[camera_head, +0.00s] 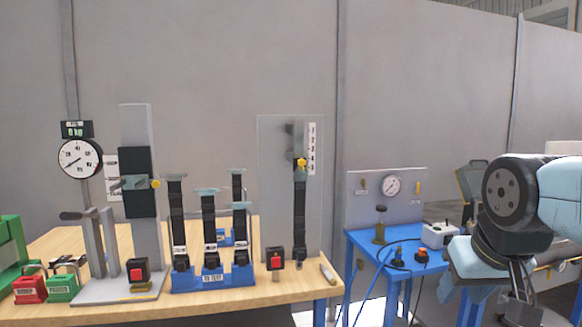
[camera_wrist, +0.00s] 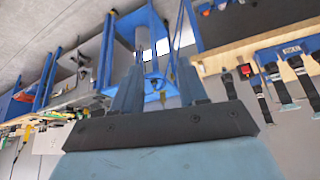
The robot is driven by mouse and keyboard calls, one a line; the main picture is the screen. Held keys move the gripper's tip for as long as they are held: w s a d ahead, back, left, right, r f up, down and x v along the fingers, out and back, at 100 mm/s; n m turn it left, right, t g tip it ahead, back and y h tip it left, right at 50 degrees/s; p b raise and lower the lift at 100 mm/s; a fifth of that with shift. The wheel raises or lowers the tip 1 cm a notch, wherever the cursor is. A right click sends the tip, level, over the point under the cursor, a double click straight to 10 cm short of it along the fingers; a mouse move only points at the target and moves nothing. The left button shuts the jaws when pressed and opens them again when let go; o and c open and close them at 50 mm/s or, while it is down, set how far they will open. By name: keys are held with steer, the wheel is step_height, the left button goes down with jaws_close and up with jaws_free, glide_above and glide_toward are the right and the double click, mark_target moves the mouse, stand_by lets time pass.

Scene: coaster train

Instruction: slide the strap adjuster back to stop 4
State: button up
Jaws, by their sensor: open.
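The strap adjuster, with a yellow knob (camera_head: 301,163), sits on a black strap (camera_head: 299,212) that hangs upright on a clear panel (camera_head: 270,150). A white number scale (camera_head: 312,148) runs beside it. The knob is level with the scale's lower part; the digits are too small to tell which stop it is at. My gripper (camera_wrist: 160,88) is open and empty in the wrist view. In the head view my arm is at the far right, well away from the panel and apart from the adjuster.
A wooden bench (camera_head: 200,302) carries a blue rack (camera_head: 212,279) of strap buckles, a red-button box (camera_head: 275,259) and a gauge stand (camera_head: 139,220). A blue table (camera_head: 372,243) with a pressure gauge (camera_head: 391,185) and cables stands between the bench and my arm.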

steer(key=shift+w+a, duration=0.1)
steer(key=shift+a, duration=0.05)
steer(key=shift+o, duration=1.1)
steer(key=shift+w+a+r, duration=0.15)
steer(key=shift+w, duration=0.25)
steer(key=n+t+y, duration=0.3)
steer(key=t+y, duration=0.2)
steer(key=t, duration=0.7)
glide_toward(303, 164)
steer(key=x, duration=0.8)
steer(key=shift+w+a+r, duration=0.1)
steer(key=shift+w, duration=0.2)
steer(key=shift+c, duration=0.3)
jaws_close()
